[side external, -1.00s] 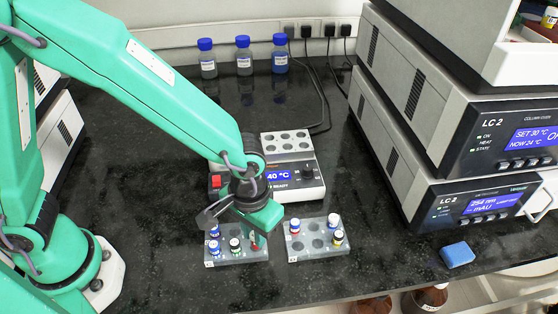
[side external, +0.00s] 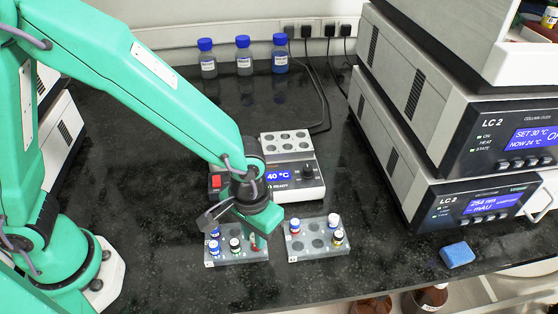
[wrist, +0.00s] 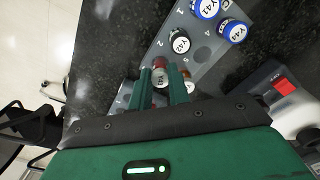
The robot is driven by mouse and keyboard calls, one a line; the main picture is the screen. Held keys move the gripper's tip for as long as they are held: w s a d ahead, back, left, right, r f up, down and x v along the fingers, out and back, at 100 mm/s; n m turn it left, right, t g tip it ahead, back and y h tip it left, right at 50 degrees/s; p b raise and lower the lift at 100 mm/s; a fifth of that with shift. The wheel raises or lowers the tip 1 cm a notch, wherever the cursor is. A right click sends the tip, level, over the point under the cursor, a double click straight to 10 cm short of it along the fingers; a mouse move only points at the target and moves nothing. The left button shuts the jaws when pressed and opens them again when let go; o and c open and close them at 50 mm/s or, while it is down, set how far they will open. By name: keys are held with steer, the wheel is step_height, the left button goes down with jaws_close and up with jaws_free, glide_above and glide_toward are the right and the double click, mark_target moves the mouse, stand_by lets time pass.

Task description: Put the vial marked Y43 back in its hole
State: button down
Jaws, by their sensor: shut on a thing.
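My gripper (wrist: 162,84) is shut on a small vial with a reddish-brown body (wrist: 159,63); the mark on its pale top is too small to read. In the side view my gripper (side external: 255,235) is low over the right end of the left grey rack (side external: 238,258), with the reddish vial (side external: 254,246) beneath it. I cannot tell whether the vial's foot is inside a hole. In the wrist view, the rack (wrist: 196,58) also bears a vial marked Y42 (wrist: 180,42), one marked Y41 (wrist: 233,30) and a blue-capped one (wrist: 205,8).
A second grey rack (side external: 320,255) with several vials stands to the right. The heater block (side external: 303,185) is behind the racks. Stacked instruments (side external: 430,190) and a blue sponge (side external: 457,254) are at the right. The counter's front edge is close to the racks.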

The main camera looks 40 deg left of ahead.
steer(key=shift+f, duration=0.5)
steer(key=c, duration=0.9)
jaws_free()
steer(key=shift+r, duration=0.15)
steer(key=shift+r, duration=2.9)
